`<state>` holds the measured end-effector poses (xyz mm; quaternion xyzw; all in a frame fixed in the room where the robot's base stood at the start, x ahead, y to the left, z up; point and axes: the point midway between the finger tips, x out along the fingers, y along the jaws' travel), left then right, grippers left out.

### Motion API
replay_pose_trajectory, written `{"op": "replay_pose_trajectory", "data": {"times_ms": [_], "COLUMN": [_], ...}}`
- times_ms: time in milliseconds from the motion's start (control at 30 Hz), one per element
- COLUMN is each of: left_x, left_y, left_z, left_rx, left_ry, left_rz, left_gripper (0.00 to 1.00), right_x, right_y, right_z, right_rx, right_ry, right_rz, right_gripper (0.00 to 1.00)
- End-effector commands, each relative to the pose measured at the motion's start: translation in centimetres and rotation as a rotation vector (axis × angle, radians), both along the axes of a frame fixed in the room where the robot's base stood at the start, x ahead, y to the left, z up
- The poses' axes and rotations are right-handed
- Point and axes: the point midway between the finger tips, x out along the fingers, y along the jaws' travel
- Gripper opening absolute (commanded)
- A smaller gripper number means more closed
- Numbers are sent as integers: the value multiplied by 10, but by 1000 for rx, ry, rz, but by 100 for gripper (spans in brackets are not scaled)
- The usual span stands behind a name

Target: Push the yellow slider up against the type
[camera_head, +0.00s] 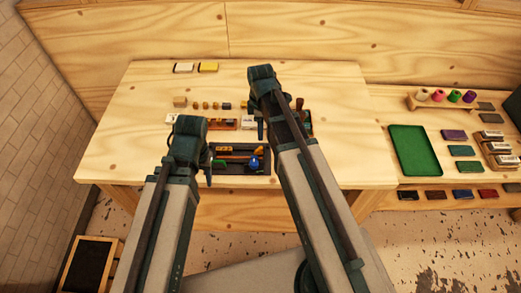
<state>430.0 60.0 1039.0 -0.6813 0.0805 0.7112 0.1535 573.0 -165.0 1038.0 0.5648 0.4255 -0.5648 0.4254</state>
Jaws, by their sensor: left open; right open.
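A yellow block (208,67) lies at the back left of the wooden table; it may be the yellow slider, but I cannot tell at this size. Several small blocks (206,105) stand in a row nearer the middle; I cannot tell whether they are the type. My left gripper (188,172) is open above the table's front part, left of a dark tray (262,169). My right gripper (277,124) is open over the middle of the table, right of the block row. The arms hide parts of the table and its items.
The dark tray holds tools and a blue round item (254,163). A lower bench (383,190) at the right carries a green tray (413,150) and coloured pads. The table's back right is clear.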

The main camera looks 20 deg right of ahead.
Motion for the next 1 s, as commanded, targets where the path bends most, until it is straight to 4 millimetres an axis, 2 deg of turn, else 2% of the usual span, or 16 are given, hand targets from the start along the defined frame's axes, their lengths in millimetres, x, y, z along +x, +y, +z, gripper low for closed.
{"op": "replay_pose_trajectory", "data": {"times_ms": [33,600,767,1000], "left_x": [0,0,0,0], "left_y": [0,0,0,0], "left_z": [-15,-94,-104,-104], "left_rx": [0,0,0,0], "left_ry": [0,0,0,0], "left_rz": [0,2,2,2], "left_gripper": [54,54,54,54], "right_x": [0,0,0,0], "right_y": [0,0,0,0], "right_z": [-15,-94,-104,-104], "right_rx": [0,0,0,0], "right_ry": [0,0,0,0], "right_rz": [0,0,0,0], "right_gripper": [51,51,51,51]}}
